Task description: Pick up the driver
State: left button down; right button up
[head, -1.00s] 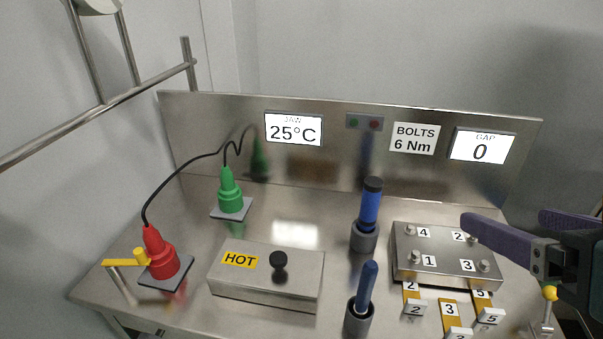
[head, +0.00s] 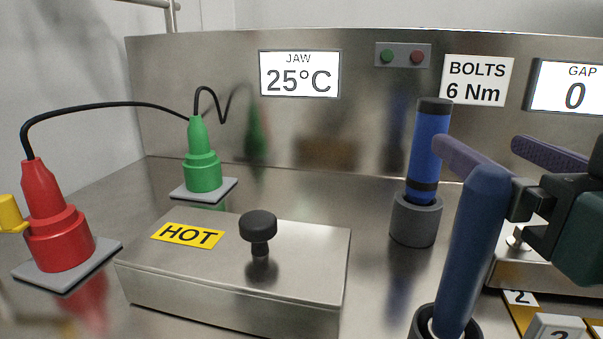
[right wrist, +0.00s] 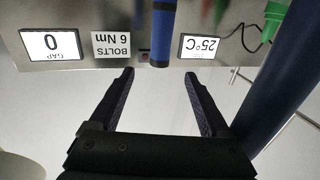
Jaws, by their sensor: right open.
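A blue driver with a black cap and black band (head: 428,150) stands upright in a grey round holder (head: 416,222) at the back. A second, darker blue handle (head: 474,245) stands in a nearer holder (head: 420,327). My right gripper (head: 476,142) is open and empty, to the right of the banded driver and behind the top of the nearer handle. In the upside-down right wrist view, the banded driver (right wrist: 162,35) lies ahead of the gap between the fingers (right wrist: 159,74), apart from them. The nearer handle (right wrist: 275,80) is close on the right there. My left gripper is out of view.
A metal box with a HOT label (head: 240,285) and black knob stands at front centre. A green cone (head: 203,165) and a red cone (head: 52,220) with cables stand left. A bolted block (head: 545,275) is partly hidden at right. The metal back panel (head: 300,150) closes the rear.

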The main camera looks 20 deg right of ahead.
aim_at(440, 121)
jog(key=x, duration=1.1)
jog(key=shift+w+d+p, duration=0.15)
jog(key=shift+w+p, duration=0.15)
jog(key=shift+w, duration=0.05)
jog(key=shift+c, duration=0.2)
grip_shut()
jog(key=shift+r, duration=0.1)
